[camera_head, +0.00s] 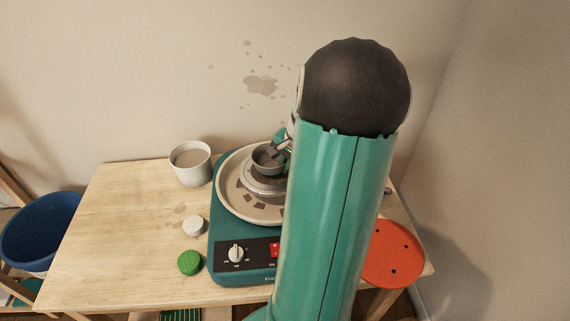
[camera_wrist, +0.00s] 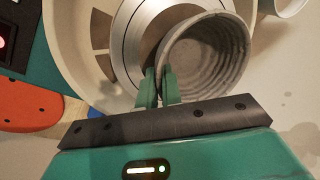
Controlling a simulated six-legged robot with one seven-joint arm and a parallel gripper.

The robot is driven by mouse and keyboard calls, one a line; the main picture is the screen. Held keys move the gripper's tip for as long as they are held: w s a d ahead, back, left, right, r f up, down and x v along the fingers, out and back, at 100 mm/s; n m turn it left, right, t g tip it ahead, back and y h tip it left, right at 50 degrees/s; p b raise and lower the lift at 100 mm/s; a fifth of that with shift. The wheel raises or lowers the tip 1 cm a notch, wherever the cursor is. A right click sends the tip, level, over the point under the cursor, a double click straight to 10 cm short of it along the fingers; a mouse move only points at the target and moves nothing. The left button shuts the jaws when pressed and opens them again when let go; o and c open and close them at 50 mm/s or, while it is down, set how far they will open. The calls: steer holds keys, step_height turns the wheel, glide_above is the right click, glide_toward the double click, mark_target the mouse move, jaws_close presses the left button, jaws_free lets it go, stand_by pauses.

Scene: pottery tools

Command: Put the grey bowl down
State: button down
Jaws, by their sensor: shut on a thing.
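The grey bowl (camera_head: 267,161) is small, with a ridged inside that shows in the wrist view (camera_wrist: 208,58). It is over the pottery wheel's round silver head (camera_head: 251,183), inside the cream splash pan (camera_head: 229,196). The silver head also shows beside the bowl in the wrist view (camera_wrist: 130,45). I cannot tell whether the bowl's base touches it. My gripper (camera_wrist: 159,82) is shut on the bowl's near wall, with its green fingers at the rim. In the head view my gripper (camera_head: 284,144) is partly hidden by my arm.
The teal wheel base (camera_head: 222,262) stands on a wooden table (camera_head: 120,240). A white cup (camera_head: 191,172), a white round piece (camera_head: 193,227) and a green round piece (camera_head: 189,263) are left of it. A red-orange seat (camera_head: 395,255) is right. A blue bucket (camera_head: 35,240) stands far left.

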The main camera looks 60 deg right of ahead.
steer(key=shift+f, duration=0.15)
steer(key=c, duration=1.6)
jaws_free()
steer(key=shift+o, duration=0.2)
steer(key=v, duration=1.2)
steer(key=w+a+r+n, duration=0.3)
steer(key=w+a+n, duration=0.1)
steer(key=a, duration=0.6)
steer(key=w+a+r+n, duration=0.2)
steer(key=w+a+n, duration=0.15)
steer(key=a, duration=0.75)
steer(key=s+a+n+t, duration=0.1)
steer(key=s+a+n, duration=0.2)
steer(key=a, duration=0.6)
steer(key=s+a+r+n+t, duration=0.1)
steer(key=s+a+n, duration=0.2)
steer(key=a+n, duration=0.4)
steer(key=a, duration=0.3)
steer(key=shift+a, duration=0.15)
